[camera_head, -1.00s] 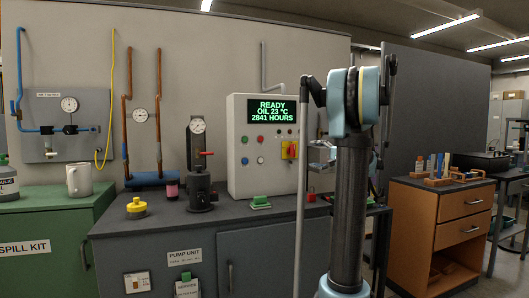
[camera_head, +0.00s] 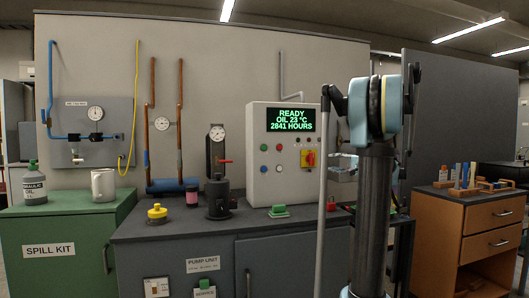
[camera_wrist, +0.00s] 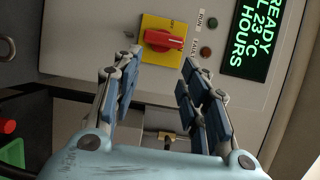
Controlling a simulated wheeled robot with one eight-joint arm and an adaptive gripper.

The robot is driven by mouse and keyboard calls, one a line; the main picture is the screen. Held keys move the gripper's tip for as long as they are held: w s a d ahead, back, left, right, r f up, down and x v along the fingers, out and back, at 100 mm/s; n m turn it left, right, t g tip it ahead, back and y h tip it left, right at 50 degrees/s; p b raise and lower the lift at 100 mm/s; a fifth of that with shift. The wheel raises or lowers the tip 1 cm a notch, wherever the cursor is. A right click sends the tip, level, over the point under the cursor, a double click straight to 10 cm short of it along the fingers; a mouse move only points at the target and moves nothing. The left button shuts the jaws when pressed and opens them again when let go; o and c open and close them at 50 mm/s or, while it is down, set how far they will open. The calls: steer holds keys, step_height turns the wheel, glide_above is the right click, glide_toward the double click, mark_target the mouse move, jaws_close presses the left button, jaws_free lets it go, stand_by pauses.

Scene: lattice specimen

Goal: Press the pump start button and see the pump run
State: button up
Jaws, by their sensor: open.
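The white control box (camera_head: 290,178) stands on the bench. Its dark display (camera_head: 291,120) reads READY, OIL 23 °C, 2841 HOURS. A red rotary switch on a yellow plate (camera_head: 308,159) sits at the right. My gripper (camera_wrist: 160,88) is open and empty, its fingers pointing toward the box face near the switch (camera_wrist: 163,40). In the head view my arm partly hides it. The four coloured buttons are outside the wrist view.
A green spill kit cabinet (camera_head: 70,240) stands left. A wooden drawer unit (camera_head: 480,225) stands right.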

jaws_close()
steer(key=shift+a, duration=0.1)
stand_by(1.0)
